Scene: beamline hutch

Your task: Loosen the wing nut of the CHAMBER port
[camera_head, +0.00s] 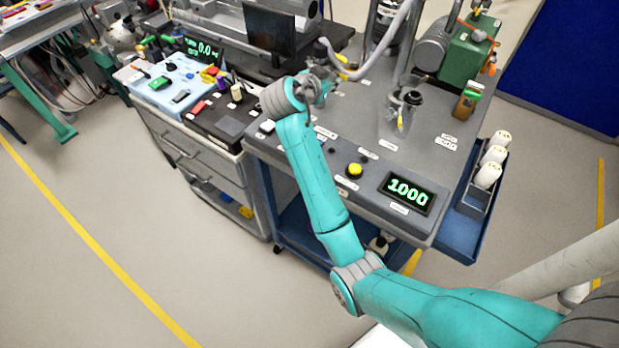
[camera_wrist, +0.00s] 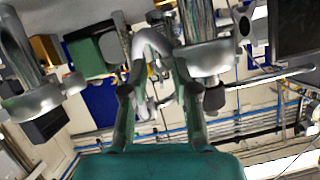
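My gripper (camera_head: 325,86) is over the left part of the grey cart top in the head view, its end partly hidden by my own wrist. In the wrist view my gripper (camera_wrist: 155,80) has its two dark green fingers apart, with a gap between them. A pale curved hose (camera_wrist: 152,42) shows beyond the gap; I see nothing clearly clasped. In the head view the hose (camera_head: 385,48) arches down to a small yellow part (camera_head: 342,76) near my gripper. I cannot make out the wing nut or read which port is CHAMBER.
The cart top (camera_head: 430,115) carries a green pump (camera_head: 468,52), a metal fitting with a black top (camera_head: 411,98), a yellow button (camera_head: 355,169) and a display reading 1000 (camera_head: 407,193). White bottles (camera_head: 487,175) stand in a side rack. A drawer bench (camera_head: 200,165) adjoins at left.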

